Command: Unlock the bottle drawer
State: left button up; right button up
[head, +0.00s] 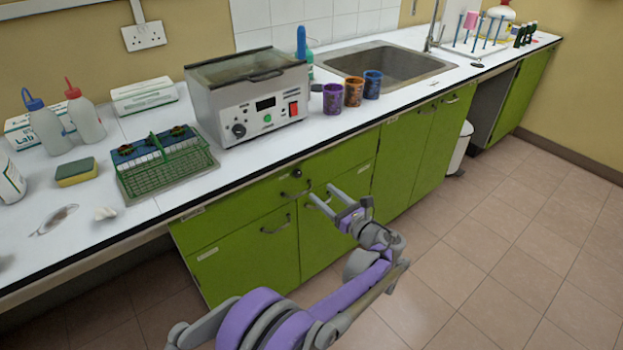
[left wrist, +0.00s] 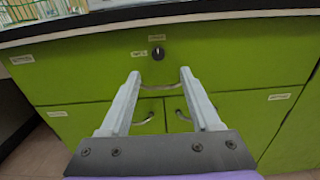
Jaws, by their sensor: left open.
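The green bottle drawer (head: 240,205) is closed under the white counter, and its front fills much of the left wrist view (left wrist: 90,70). A dark round lock knob (head: 297,173) sits high on the drawer front. In the left wrist view the knob (left wrist: 158,53) shows just beyond my fingertips, with small labels around it. The drawer's metal handle (left wrist: 160,87) lies below the knob, seen between my fingers. My left gripper (head: 321,191) is open and empty, fingers pointing at the drawer front; it also shows in the left wrist view (left wrist: 160,73). Contact cannot be told. My right gripper is out of view.
Green cupboard doors (head: 245,255) with handles are below the drawer. On the counter (head: 300,140) stand a metal water bath (head: 250,100), a green rack (head: 165,165), wash bottles (head: 85,115) and coloured cups (head: 352,92). The tiled floor (head: 490,240) at right is free.

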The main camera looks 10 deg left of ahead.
aim_at(299, 174)
pick_arm(q)
jog(key=b+x, duration=0.1)
jog(key=x, duration=0.9)
jog(key=shift+a, duration=0.2)
grip_shut()
